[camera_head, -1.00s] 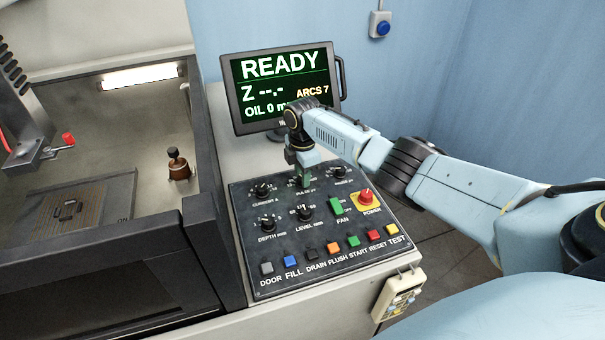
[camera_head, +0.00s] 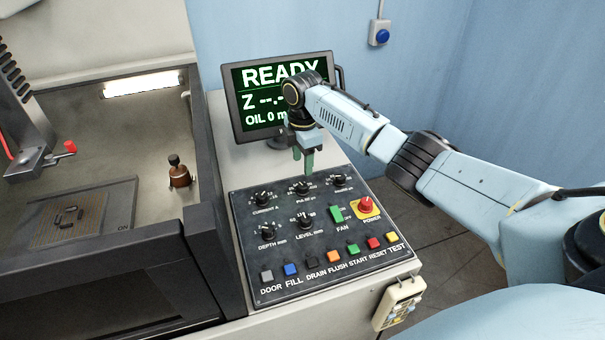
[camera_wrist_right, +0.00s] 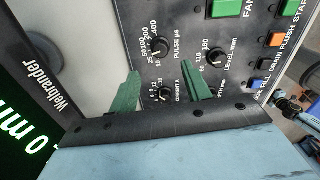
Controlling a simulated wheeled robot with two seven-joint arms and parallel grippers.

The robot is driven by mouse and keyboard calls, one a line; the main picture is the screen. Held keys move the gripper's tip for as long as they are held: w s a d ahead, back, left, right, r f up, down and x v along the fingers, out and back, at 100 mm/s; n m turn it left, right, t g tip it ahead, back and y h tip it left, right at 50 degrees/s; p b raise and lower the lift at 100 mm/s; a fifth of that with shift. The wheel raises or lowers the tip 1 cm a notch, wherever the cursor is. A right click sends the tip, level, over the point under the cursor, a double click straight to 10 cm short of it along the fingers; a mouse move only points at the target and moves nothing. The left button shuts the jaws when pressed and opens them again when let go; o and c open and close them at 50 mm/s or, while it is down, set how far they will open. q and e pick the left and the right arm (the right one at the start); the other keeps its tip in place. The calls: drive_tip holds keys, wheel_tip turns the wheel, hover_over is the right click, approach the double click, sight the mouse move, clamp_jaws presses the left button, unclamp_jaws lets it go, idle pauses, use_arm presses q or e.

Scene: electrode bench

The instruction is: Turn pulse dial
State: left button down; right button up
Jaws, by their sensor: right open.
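The pulse dial (camera_head: 303,188) is a small black knob, the middle one in the top row of the dark control panel. In the right wrist view the pulse dial (camera_wrist_right: 159,47) shows beside its "PULSE µs" label, with a number scale around it. I cannot clearly read its setting. My right gripper (camera_head: 303,164) is open and empty, its green fingers pointing down above and just behind the dial, apart from it. In the right wrist view the two fingers of the gripper (camera_wrist_right: 162,68) stand widely spread, with the knob beyond and between their tips. My left gripper is not in view.
The current dial (camera_head: 262,198) and another knob (camera_head: 339,180) flank the pulse dial. The depth (camera_head: 267,231) and level (camera_head: 305,222) dials, a green fan switch (camera_head: 336,213) and the red power button (camera_head: 365,205) are close. The READY screen (camera_head: 250,105) stands behind the gripper.

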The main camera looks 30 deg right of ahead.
wheel_tip(320, 180, up, 5)
drive_tip(key=shift+r, duration=0.1)
idle(0.7)
